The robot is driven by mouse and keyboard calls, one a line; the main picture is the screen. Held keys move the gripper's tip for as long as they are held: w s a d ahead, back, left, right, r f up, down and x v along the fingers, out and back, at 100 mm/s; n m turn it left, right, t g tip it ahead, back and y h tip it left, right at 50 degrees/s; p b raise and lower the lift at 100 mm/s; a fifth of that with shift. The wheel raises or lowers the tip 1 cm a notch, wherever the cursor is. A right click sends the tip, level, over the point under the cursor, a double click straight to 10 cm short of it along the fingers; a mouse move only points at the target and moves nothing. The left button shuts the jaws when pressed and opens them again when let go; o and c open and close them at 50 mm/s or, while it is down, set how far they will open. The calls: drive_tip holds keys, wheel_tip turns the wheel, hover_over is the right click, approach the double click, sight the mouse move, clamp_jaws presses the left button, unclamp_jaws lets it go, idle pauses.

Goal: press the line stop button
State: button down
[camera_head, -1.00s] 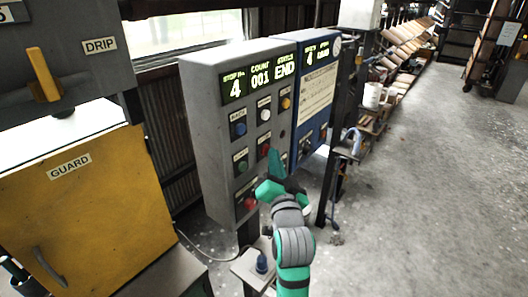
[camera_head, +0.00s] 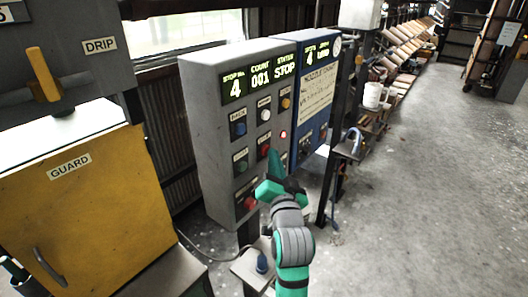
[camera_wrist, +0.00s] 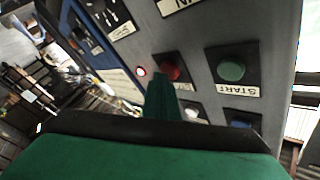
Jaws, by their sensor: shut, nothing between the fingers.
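The grey control panel (camera_head: 212,150) shows STATUS STOP on its display (camera_head: 258,80). A red button (camera_head: 264,151) sits right of the green button (camera_head: 241,166). In the wrist view the red button (camera_wrist: 174,64) has a partly covered label beginning "STO", next to the green START button (camera_wrist: 231,70). My gripper (camera_head: 274,157) is shut and empty, its fingertips at the panel face by the red button. In the wrist view my gripper (camera_wrist: 160,84) covers part of the red button's edge; I cannot tell whether they touch. A small lamp (camera_head: 283,135) is lit.
Blue, white and orange buttons sit above, and another red button (camera_head: 249,203) is low on the panel. A blue panel (camera_head: 317,110) stands close on the right. A yellow guard cabinet (camera_head: 90,215) stands at left. The floor at right is open.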

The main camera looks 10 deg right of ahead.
drive_tip(key=s+d, duration=0.3)
drive_tip(key=s, duration=0.1)
drive_tip(key=shift+s+d, duration=0.35)
drive_tip(key=shift+d, duration=0.05)
idle(0.4)
drive_tip(key=s+a+f+n+g, duration=0.1)
drive_tip(key=s+a+f, duration=0.35)
drive_tip(key=f, duration=0.45)
drive_tip(key=s+a+f, duration=0.4)
drive_tip(key=s+f, duration=0.1)
drive_tip(key=f, duration=0.3)
drive_tip(key=s+a+f+n+g, duration=0.1)
drive_tip(key=s+a+f, duration=0.4)
drive_tip(key=f, duration=0.4)
drive_tip(key=s+a+f+n, duration=0.2)
drive_tip(key=s, duration=0.7)
drive_tip(key=s+a+f+n+g+y, duration=0.1)
drive_tip(key=s+a+f+n, duration=0.1)
drive_tip(key=s, duration=0.7)
drive_tip(key=s+a+f+n+g+y, duration=0.1)
drive_tip(key=s+a, duration=0.3)
drive_tip(key=s, duration=0.5)
drive_tip(key=shift+s+f+n, duration=0.25)
drive_tip(key=shift+f+n, duration=0.15)
drive_tip(key=shift+n, duration=0.5)
